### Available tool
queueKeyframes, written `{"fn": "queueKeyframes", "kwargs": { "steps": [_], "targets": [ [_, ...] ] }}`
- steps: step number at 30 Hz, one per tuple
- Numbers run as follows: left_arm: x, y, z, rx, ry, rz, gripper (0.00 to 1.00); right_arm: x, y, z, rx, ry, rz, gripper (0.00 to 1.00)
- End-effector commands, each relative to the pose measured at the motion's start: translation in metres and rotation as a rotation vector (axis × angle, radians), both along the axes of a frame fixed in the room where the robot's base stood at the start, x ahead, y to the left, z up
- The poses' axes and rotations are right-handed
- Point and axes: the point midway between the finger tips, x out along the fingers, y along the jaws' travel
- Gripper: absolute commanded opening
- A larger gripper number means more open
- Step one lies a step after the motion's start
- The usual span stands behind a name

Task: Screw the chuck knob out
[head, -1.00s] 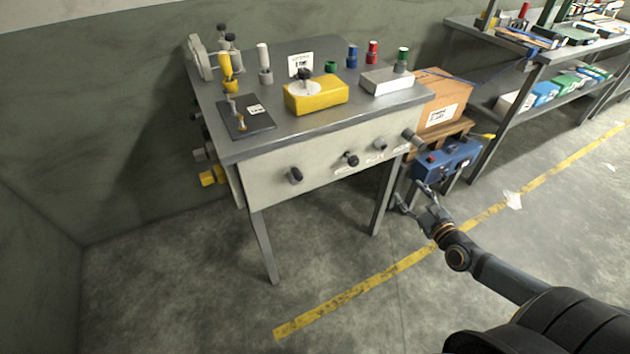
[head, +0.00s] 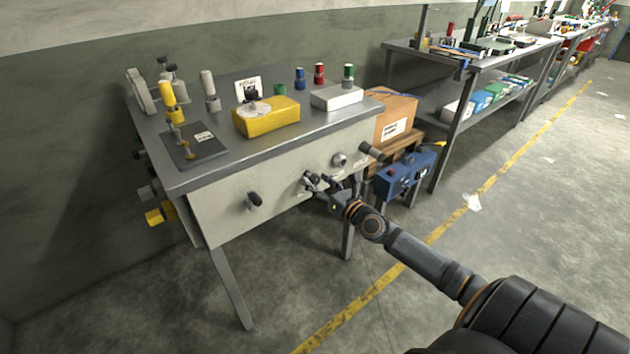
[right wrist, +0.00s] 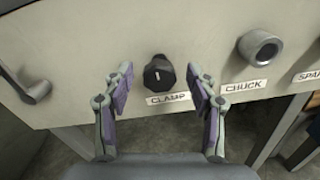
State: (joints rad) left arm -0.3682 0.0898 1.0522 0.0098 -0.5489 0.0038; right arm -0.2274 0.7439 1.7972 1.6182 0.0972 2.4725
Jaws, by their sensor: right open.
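The chuck knob (right wrist: 260,48) is a round grey knob with a dark-ringed face on the bench's pale front panel, above a CHUCK label (right wrist: 243,86). It also shows in the head view (head: 339,160). My right gripper (right wrist: 159,72) is open and empty. Its two fingers frame the black clamp knob (right wrist: 158,75), above the CLAMP label (right wrist: 167,99), with the chuck knob outside to the right. I cannot tell how far the fingertips are from the panel. In the head view my right gripper (head: 322,186) largely covers the clamp knob. My left gripper is out of view.
A black knob (head: 254,200) sits left on the panel, and a dark cylinder (head: 370,152) sticks out at the right. A blue box (head: 405,174) and a cardboard box (head: 391,118) stand right of the bench. The floor in front is clear.

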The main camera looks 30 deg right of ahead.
Motion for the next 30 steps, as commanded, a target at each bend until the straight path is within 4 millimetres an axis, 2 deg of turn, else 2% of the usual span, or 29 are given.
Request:
{"fn": "queueKeyframes", "kwargs": {
  "steps": [6,14,26,30],
  "targets": [
    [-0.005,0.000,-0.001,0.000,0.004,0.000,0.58,0.016,0.002,0.000,0.001,0.001,0.001,0.58],
    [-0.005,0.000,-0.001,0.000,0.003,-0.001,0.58,0.016,0.002,-0.001,-0.001,0.003,0.002,0.56],
    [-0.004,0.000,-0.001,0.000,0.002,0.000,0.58,0.016,0.002,-0.001,-0.001,0.002,0.001,0.02],
    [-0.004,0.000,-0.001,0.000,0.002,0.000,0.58,0.016,0.002,-0.001,-0.006,0.001,0.001,0.02]
  ]
}}
